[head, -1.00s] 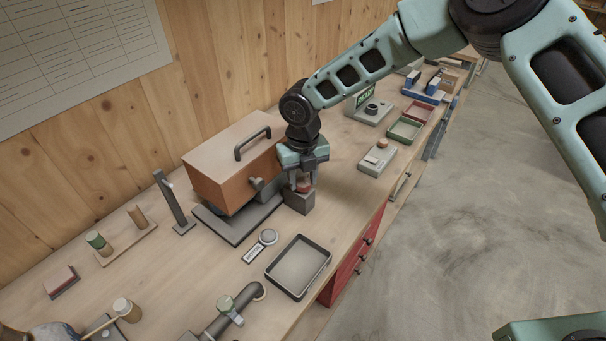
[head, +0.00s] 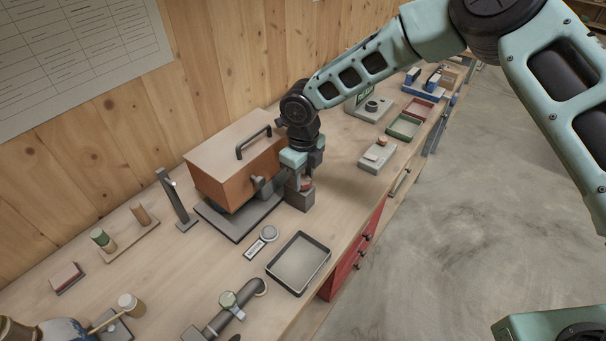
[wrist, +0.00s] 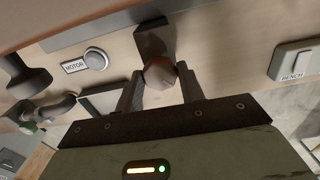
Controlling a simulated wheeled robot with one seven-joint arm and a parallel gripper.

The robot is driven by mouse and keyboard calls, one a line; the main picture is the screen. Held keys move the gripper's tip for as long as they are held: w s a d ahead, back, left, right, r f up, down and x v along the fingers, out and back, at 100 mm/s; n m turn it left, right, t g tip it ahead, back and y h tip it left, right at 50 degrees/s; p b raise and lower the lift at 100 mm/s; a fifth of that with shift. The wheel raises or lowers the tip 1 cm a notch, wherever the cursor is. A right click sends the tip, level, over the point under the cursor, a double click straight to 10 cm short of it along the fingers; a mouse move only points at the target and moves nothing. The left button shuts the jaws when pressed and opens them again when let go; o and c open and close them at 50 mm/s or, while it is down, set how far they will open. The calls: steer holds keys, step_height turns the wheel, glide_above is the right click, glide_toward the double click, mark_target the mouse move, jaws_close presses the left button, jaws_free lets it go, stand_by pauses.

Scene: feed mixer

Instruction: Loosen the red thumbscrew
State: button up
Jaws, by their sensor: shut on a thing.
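The red thumbscrew (head: 306,184) sits on top of a small grey block (head: 299,199) beside the orange-brown mixer box. My gripper (head: 303,176) points down at it from above, with its fingers shut on its sides. In the wrist view the thumbscrew (wrist: 159,73) shows as a rounded reddish-brown head between the two fingertips. The grey block (wrist: 155,40) shows beyond it. The thumbscrew's lower part is hidden, so I cannot tell how far it is screwed in.
The mixer box (head: 222,181) with its dark handle stands close left of my gripper. A round button with a MOTOR label (head: 254,249) and an empty tray (head: 298,263) lie in front. A BENCH switch (wrist: 296,60) is at right in the wrist view.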

mark_target(303, 179)
steer(key=shift+w+r, duration=0.1)
steer(key=o, duration=1)
steer(key=shift+c, duration=0.2)
step_height(303, 179, up, 17)
steer(key=b, duration=0.4)
steer(key=shift+r, duration=0.15)
